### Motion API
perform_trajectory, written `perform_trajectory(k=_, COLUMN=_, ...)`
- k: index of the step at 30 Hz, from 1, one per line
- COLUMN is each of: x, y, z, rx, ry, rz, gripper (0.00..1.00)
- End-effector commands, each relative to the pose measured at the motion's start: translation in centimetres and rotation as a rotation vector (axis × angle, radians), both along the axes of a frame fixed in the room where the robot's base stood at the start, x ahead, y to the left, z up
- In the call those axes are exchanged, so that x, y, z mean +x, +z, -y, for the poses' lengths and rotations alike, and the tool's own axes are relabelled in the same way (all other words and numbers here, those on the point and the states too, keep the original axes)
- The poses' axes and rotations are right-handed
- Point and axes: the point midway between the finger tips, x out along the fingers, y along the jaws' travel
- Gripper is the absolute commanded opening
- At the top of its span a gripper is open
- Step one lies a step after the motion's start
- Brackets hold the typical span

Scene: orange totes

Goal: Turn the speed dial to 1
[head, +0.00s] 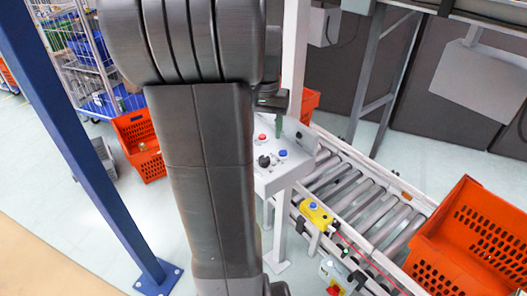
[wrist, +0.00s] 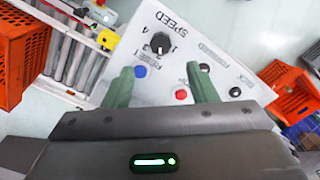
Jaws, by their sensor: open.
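The speed dial (wrist: 160,42) is a black knob with a light pointer mark, under the word SPEED on the white control panel (wrist: 210,22). In the head view a black knob (head: 264,161) shows on the panel (head: 270,181). My gripper (wrist: 162,82) has two green fingers, spread apart and empty. In the wrist view the dial lies beyond and between the fingertips, with a gap to both. In the head view a green finger shows over the panel, and my arm hides part of the view. I cannot read the dial's setting for certain.
A blue button (wrist: 140,71), a red button (wrist: 181,95) and black knobs (wrist: 205,67) sit near the fingers. Orange totes (head: 470,240) and a blue post (head: 85,150) stand around.

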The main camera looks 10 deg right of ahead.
Motion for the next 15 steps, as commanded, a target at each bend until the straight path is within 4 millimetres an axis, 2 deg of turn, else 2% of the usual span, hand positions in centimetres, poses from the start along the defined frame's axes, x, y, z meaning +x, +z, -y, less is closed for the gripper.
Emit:
perform_trajectory(k=1, x=-0.1, y=-1.3, z=0.0, rx=0.001, ry=0.001, rz=-0.006, gripper=0.52)
perform_trajectory(k=6, x=-0.1, y=-5.0, z=0.0, rx=0.001, ry=0.001, rz=-0.006, gripper=0.52)
perform_trajectory(k=10, x=-0.1, y=-7.2, z=0.0, rx=0.001, ry=0.001, rz=-0.005, gripper=0.52)
perform_trajectory(k=15, x=-0.1, y=-8.9, z=0.0, rx=0.0, ry=0.001, rz=-0.003, gripper=0.52)
